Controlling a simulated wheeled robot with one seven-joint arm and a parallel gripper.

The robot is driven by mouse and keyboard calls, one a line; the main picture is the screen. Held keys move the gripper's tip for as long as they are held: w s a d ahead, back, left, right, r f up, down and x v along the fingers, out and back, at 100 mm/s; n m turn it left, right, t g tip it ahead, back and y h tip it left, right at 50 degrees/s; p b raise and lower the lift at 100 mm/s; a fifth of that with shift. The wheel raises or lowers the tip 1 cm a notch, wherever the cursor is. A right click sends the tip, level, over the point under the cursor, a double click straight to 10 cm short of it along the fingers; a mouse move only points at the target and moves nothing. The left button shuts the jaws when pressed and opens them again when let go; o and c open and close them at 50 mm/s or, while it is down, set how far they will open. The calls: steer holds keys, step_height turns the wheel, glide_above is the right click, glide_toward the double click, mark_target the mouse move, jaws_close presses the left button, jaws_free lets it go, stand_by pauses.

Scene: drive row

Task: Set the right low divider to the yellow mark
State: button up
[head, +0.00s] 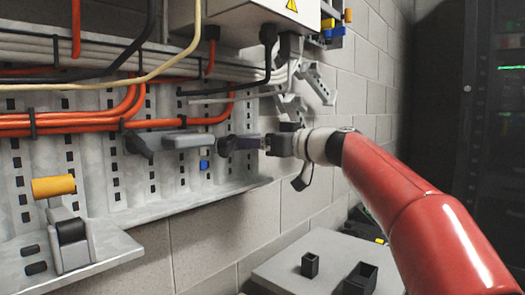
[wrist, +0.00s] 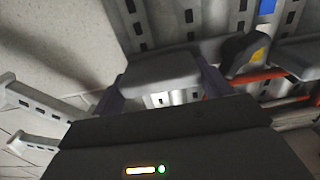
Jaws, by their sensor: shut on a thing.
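A pale grey block (head: 187,140), which looks like the right low divider, sits against the slotted wall panel in the head view. My gripper (head: 226,145) reaches it from the right. In the wrist view the same grey block (wrist: 160,68) lies between the two purple-grey fingers of my gripper (wrist: 162,90), which are shut on it. A dark grey piece (head: 138,146) is just left of the block. In the wrist view this dark piece (wrist: 236,62) is beside a yellow patch (wrist: 258,55), possibly the yellow mark. My arm hides the block's right end in the head view.
A blue tag (head: 204,164) is on the panel below the block. Orange cables (head: 70,128) run close above. A bracket with an orange-yellow cylinder (head: 54,186) stands on a ledge at left. Small dark open boxes (head: 310,265) stand on a grey top (head: 285,265) below.

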steer(key=shift+r, duration=1.35)
steer(key=o, duration=1.4)
steer(key=shift+f, duration=0.1)
steer(key=shift+s+d, duration=0.2)
steer(key=shift+d, duration=0.15)
steer(key=b+v, duration=0.1)
steer(key=v, duration=0.6)
steer(key=shift+b, duration=0.35)
